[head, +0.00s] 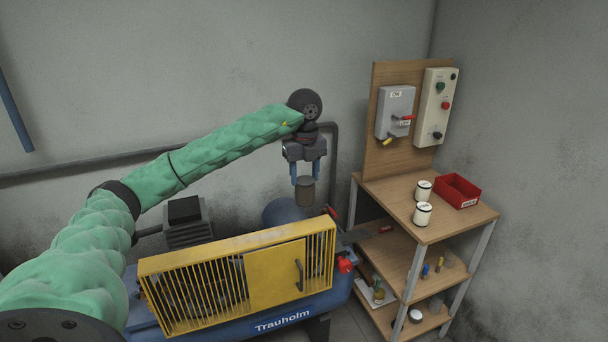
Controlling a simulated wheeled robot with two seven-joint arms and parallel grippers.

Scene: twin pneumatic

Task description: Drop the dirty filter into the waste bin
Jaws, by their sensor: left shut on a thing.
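My left gripper (305,174) points down with its blue fingers shut on the dirty filter (305,192), a dark grey-brown cylinder. The filter hangs upright in the air, above the back right part of the compressor as seen in the picture. I cannot make out a waste bin in this view. My right gripper is not in view.
The blue compressor (225,322) with its yellow guard (275,275) is below. A wooden shelf (455,225) at the right bears two white filters (422,214) and a red box (457,191). A backboard (385,155) carries switch boxes. A pipe runs along the wall.

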